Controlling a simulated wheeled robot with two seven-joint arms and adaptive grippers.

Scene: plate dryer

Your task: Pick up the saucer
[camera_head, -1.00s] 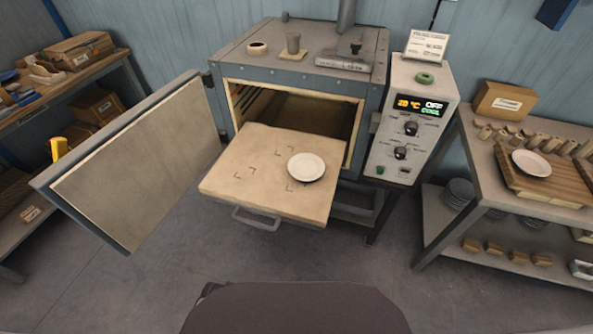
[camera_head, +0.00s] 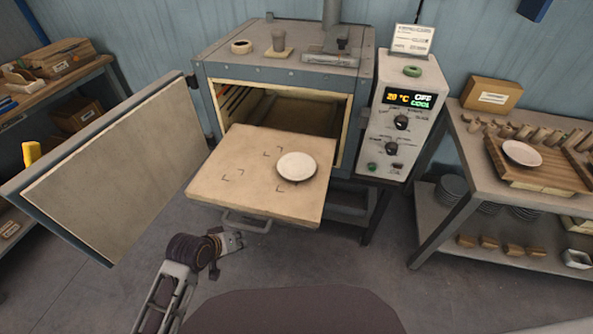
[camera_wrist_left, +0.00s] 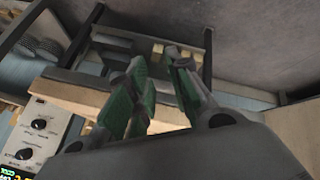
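A white saucer (camera_head: 296,166) lies flat on the pulled-out beige shelf (camera_head: 215,185) of the dryer. A second white saucer (camera_head: 521,153) sits on a slatted wooden board (camera_head: 540,178) on the right-hand table. My left gripper (camera_head: 238,240) is low in front of the shelf, near its handle and clear of both saucers. In the left wrist view its green-padded fingers (camera_wrist_left: 157,60) stand apart, with nothing between them. No saucer is clear in that view. My right gripper is not in view.
The dryer door (camera_head: 115,165) stands wide open at the left. The control box (camera_head: 403,118) stands right of the chamber. A shelf handle (camera_head: 246,222) juts out in front. The floor between the dryer and the right table is clear.

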